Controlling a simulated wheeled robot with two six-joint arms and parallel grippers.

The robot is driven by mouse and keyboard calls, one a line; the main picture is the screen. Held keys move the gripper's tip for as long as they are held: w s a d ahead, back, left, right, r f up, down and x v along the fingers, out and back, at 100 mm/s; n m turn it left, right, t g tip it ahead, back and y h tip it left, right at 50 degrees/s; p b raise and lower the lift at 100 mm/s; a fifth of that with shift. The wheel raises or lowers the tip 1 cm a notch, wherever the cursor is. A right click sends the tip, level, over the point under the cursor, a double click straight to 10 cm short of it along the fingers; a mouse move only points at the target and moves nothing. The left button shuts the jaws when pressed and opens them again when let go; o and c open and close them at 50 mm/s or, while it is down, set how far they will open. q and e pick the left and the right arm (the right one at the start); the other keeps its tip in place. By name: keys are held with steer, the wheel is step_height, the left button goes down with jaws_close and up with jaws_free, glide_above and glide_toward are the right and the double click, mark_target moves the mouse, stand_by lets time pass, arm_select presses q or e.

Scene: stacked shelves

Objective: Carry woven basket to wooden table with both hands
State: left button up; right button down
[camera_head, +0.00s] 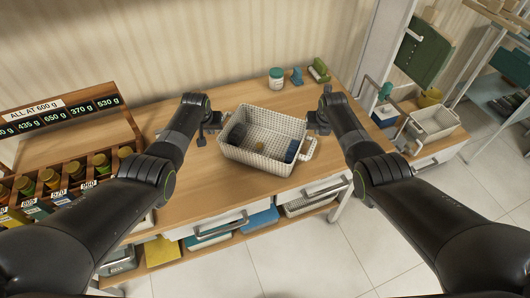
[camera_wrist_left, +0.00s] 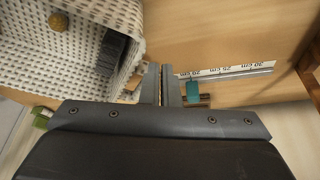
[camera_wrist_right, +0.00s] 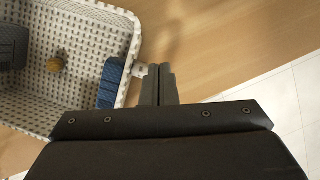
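The woven basket (camera_head: 250,163), pale and dotted, stands on the wooden table (camera_head: 187,208). It holds a dark block (camera_wrist_left: 111,47), a brownish ball (camera_wrist_right: 55,65) and a blue item (camera_wrist_right: 110,84). A loop handle (camera_head: 309,149) shows at its right end; the left handle is not clear. My left gripper (camera_head: 205,132) is beside the basket's left end; in the left wrist view its fingers (camera_wrist_left: 161,84) are almost together. My right gripper (camera_head: 318,122) is by the right end; its fingers (camera_wrist_right: 159,84) are almost together beside a white handle part (camera_wrist_right: 140,70). Neither visibly holds anything.
A bottle rack (camera_head: 70,185) stands at the left. A jar (camera_head: 276,78) and small items stand at the table's back. At the right is a lower wooden surface (camera_head: 452,142) with another pale basket (camera_head: 436,125). Floor is clear at front right.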

arm_select(q)
steer(key=o, duration=0.4)
steer(key=shift+s+a, duration=0.1)
steer(key=shift+a, duration=0.55)
steer(key=shift+c, duration=0.2)
arm_select(e)
steer(key=shift+d, duration=0.7)
arm_select(q)
steer(key=shift+a, duration=0.1)
arm_select(e)
steer(key=c, duration=1.7)
jaws_free()
arm_select(q)
steer(key=v, duration=1.2)
arm_select(e)
steer(key=shift+v, duration=5.95)
